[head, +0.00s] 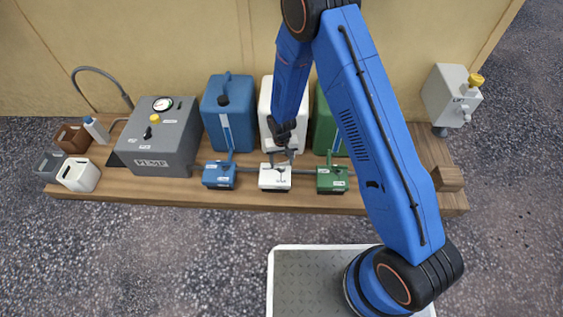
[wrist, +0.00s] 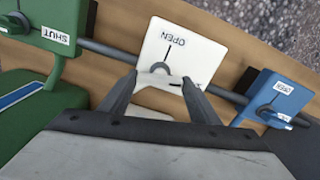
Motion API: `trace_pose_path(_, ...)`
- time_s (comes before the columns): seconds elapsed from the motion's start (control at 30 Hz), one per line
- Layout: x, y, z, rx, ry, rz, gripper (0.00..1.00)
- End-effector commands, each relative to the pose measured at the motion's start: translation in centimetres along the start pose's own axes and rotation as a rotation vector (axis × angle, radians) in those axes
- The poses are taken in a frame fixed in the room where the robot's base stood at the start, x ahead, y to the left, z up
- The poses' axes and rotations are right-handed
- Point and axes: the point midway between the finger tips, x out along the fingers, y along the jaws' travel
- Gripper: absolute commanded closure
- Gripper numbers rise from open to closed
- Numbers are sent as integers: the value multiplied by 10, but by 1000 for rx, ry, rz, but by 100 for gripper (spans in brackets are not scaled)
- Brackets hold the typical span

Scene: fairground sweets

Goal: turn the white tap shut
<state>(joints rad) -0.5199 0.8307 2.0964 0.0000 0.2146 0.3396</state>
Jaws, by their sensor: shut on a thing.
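The white tap (head: 275,180) is a small white block on the pipe at the middle of the wooden bench, in front of the white canister (head: 267,105). In the wrist view the tap's white face (wrist: 190,45) carries an OPEN label, with a second label partly hidden by a finger. My gripper (head: 283,158) is down at the tap.
A blue tap (head: 219,176) stands left of the white one and a green tap (head: 332,180) right, close on the same pipe. Blue (head: 230,110) and green (head: 323,125) canisters stand behind. A grey pump (head: 160,140) is further left.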

Motion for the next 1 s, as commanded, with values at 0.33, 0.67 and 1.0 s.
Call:
trace_pose_path(0.33, 0, 0, 0, 180, 1, 0, 66)
trace_pose_path(0.67, 0, 0, 0, 230, 1, 0, 66)
trace_pose_path(1.0, 0, 0, 0, 231, 1, -1, 41)
